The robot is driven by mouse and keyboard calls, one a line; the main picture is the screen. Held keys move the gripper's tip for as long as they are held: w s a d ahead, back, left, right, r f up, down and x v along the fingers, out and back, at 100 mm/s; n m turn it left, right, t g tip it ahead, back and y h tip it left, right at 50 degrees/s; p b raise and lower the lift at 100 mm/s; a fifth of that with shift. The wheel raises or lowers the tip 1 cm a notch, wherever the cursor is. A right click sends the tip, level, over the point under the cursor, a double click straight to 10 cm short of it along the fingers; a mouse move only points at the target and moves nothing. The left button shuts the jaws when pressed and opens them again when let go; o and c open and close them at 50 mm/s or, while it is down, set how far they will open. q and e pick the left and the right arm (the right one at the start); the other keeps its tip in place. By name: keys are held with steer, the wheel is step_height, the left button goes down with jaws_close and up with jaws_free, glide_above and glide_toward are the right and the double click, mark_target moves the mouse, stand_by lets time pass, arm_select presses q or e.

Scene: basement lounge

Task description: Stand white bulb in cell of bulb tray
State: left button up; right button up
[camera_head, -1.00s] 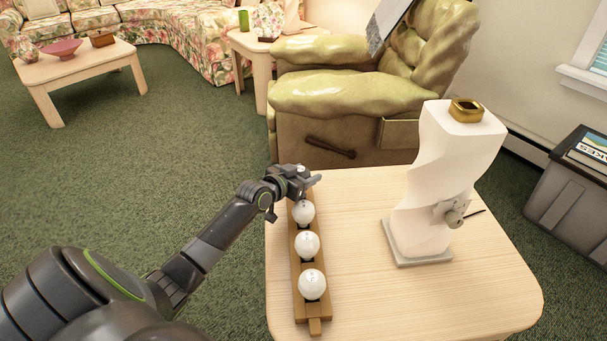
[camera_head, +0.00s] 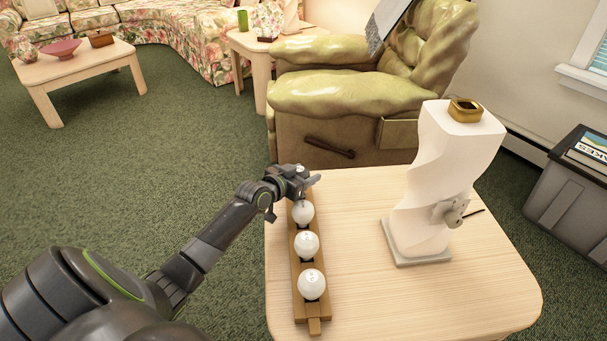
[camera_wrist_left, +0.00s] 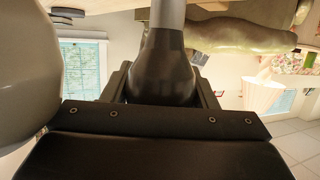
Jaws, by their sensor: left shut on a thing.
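The bulb tray (camera_head: 297,263) is a long narrow wooden holder on the light wood table. Three white bulbs stand upright in a row in it: a near one (camera_head: 312,284), a middle one (camera_head: 307,244) and a far one (camera_head: 302,213). My left gripper (camera_head: 303,184) is over the tray's far end, just beyond the far bulb. It is shut on a bulb, which it mostly hides in the head view. In the left wrist view, the held bulb (camera_wrist_left: 165,65) looks dark and flared, with a grey stem towards the tabletop. The cell beneath is hidden. My right gripper is out of view.
A white twisted lamp body (camera_head: 430,190) with a brass top stands on the table (camera_head: 370,290) right of the tray. A green armchair (camera_head: 340,95) is behind the table. The tabletop between tray and lamp is clear.

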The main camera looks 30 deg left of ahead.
arm_select(q)
steer(key=shift+f+b, duration=0.3)
steer(key=shift+r+p, duration=0.3)
steer(key=shift+p, duration=0.1)
